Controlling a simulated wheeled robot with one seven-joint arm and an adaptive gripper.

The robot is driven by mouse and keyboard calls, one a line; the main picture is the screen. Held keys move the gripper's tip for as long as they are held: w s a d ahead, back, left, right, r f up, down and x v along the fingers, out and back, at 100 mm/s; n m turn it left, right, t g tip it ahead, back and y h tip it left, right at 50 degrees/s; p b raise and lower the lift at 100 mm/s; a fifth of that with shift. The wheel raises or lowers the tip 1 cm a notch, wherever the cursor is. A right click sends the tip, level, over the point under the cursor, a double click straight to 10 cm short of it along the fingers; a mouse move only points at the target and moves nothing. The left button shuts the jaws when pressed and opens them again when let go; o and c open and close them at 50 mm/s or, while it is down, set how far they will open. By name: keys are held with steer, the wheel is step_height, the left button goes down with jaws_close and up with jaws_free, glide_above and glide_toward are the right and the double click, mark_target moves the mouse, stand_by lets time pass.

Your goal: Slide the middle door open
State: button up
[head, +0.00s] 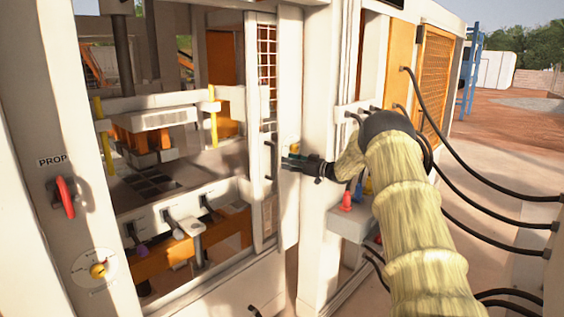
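A pale door panel (253,115) with an orange mesh window stands upright at the right side of the press opening, close to the thick white post. It is seen nearly edge-on. A dark vertical handle (270,153) is on it. To its left the opening is wide and the press inside shows. My gripper (289,161) is just right of the handle, pointing left, with its dark fingers near the door edge. A small gap seems to lie between the fingers and the handle, but contact is unclear. The fingers are too small to tell whether they are open or shut.
A red prop knob (66,197) and a yellow dial (98,269) are on the left post. A control box (349,224) with a red button is below my arm. Black hoses (477,180) hang at the right. An orange mesh panel (433,75) stands behind.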

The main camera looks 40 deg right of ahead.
steer(key=shift+v, duration=1.55)
steer(key=s+a+f+m+g+h, duration=0.2)
steer(key=a+f+m+g+h, duration=0.15)
steer(key=a+f, duration=2.45)
steer(key=s+a+f+m+g, duration=0.2)
steer(key=s+a+f+g, duration=0.1)
steer(key=s+a+f, duration=0.85)
steer(key=s+a+f+g, duration=0.2)
steer(key=s+a+f, duration=0.3)
steer(key=s, duration=0.4)
steer(key=s+a+f+g, duration=0.3)
steer(key=s+a+f, duration=0.2)
steer(key=s, duration=0.5)
steer(key=s+a+g+h, duration=0.1)
steer(key=s+a+g, duration=0.1)
steer(key=s, duration=1.1)
steer(key=s+a+n+g+h, duration=0.1)
steer(key=s+a+g, duration=0.2)
steer(key=s, duration=1)
steer(key=shift+a+g, duration=0.35)
steer(key=shift+a, duration=0.6)
